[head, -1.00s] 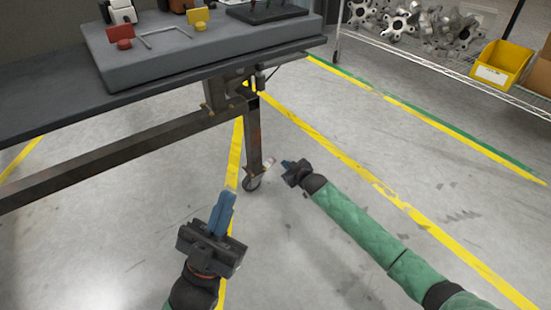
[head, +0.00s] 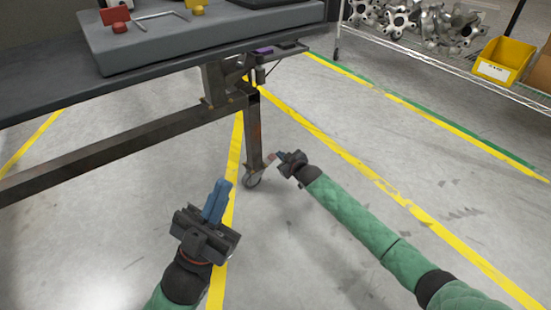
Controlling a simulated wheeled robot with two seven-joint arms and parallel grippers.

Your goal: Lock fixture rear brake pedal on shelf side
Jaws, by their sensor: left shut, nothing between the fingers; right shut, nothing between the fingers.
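The fixture is a dark table frame (head: 120,140) whose near right leg (head: 253,130) stands on a caster wheel (head: 252,181). A small pale and reddish piece (head: 271,157) juts up at the right of the caster and looks like its brake pedal; whether it is pressed cannot be told. My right gripper (head: 281,155) is shut and empty, its blue tips just right of that piece; contact cannot be told. My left gripper (head: 218,195) is shut and empty, blue fingers pointing up, over the floor left of and nearer than the caster.
A wire shelf (head: 440,60) with metal castings (head: 400,17) and a yellow bin (head: 500,60) stands at the back right. The tabletop carries a grey block (head: 160,50) with red and yellow parts. Floor between table and shelf is clear, with yellow tape lines (head: 380,180).

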